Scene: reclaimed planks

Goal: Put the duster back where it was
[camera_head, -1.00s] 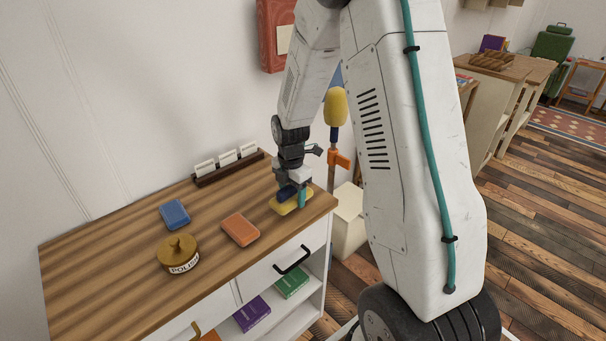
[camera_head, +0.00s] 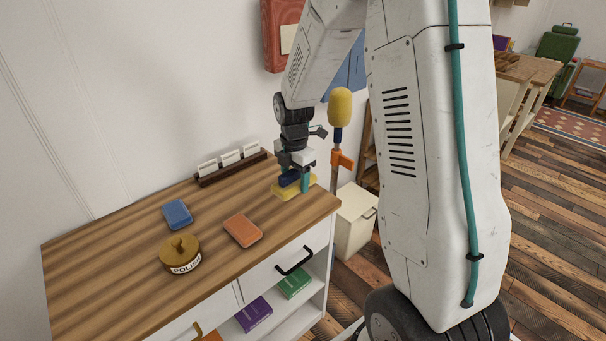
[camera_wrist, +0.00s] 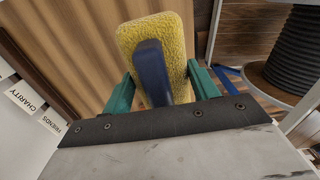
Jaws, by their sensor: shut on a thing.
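The duster, a yellow fuzzy pad with a dark blue handle (camera_wrist: 152,72), is in my gripper (camera_head: 294,182). My gripper is shut on the handle, with one green finger on each side of it in the wrist view (camera_wrist: 153,82). In the head view the yellow pad (camera_head: 283,192) is at the back right corner of the wooden counter top (camera_head: 120,255), level or nearly level with it. I cannot tell if the pad touches the wood. My gripper hides part of the duster there.
An orange block (camera_head: 243,230), a blue block (camera_head: 177,214) and a polish tin (camera_head: 180,254) stand left of the duster. A rack of white cards (camera_head: 230,164) is along the wall. A yellow-headed pole with an orange clamp (camera_head: 340,108) stands just beyond the counter's right end.

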